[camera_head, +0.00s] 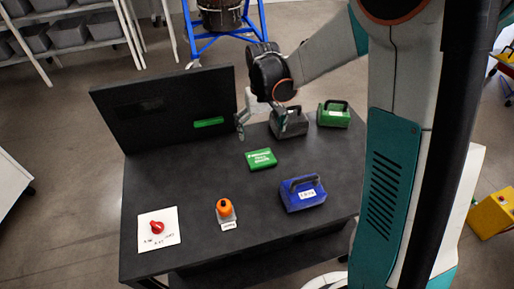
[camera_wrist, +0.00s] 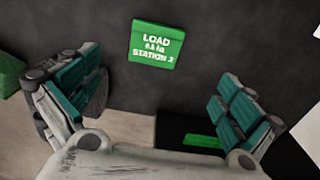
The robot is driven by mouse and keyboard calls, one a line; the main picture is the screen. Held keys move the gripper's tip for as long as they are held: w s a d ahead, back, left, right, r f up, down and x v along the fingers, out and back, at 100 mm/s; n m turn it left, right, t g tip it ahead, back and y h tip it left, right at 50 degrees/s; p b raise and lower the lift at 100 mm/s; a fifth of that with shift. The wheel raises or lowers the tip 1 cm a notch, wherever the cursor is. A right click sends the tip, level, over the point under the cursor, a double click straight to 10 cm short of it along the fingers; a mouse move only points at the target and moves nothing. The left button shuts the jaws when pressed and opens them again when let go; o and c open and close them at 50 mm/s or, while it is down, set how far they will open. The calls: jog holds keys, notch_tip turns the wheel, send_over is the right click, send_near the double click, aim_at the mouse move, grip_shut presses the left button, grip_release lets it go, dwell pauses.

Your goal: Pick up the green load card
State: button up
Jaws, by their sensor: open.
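The green load card (camera_head: 261,159) lies flat near the middle of the dark table, with white print on it. In the wrist view the card (camera_wrist: 157,44) is at the upper middle, and its text reads "LOAD" and "STATION 2". My gripper (camera_head: 241,122) is above the table, behind and a little left of the card in the head view. In the wrist view my gripper (camera_wrist: 162,100) has its two teal-padded fingers wide apart with nothing between them. The card lies beyond the fingertips, apart from them.
A dark upright panel with a green strip (camera_head: 208,123) stands at the table's back left. A dark grey handled block (camera_head: 290,122) and a green handled block (camera_head: 333,114) are at the back right. A blue handled block (camera_head: 303,194), an orange item (camera_head: 225,209) and a red knob (camera_head: 157,227) are nearer the front.

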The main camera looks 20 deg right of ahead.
jog(key=b, duration=0.3)
send_over(262, 161)
jog(key=f, duration=0.9)
jog(key=shift+a, duration=0.3)
jog(key=shift+d+f+b, duration=0.15)
jog(key=shift+f+b, duration=0.4)
jog(key=shift+f, duration=0.85)
jog(key=shift+d+f+b, duration=0.1)
jog(key=shift+f+b, duration=0.45)
jog(key=shift+f, duration=0.8)
jog(key=shift+r, duration=0.1)
jog(key=c, duration=0.9)
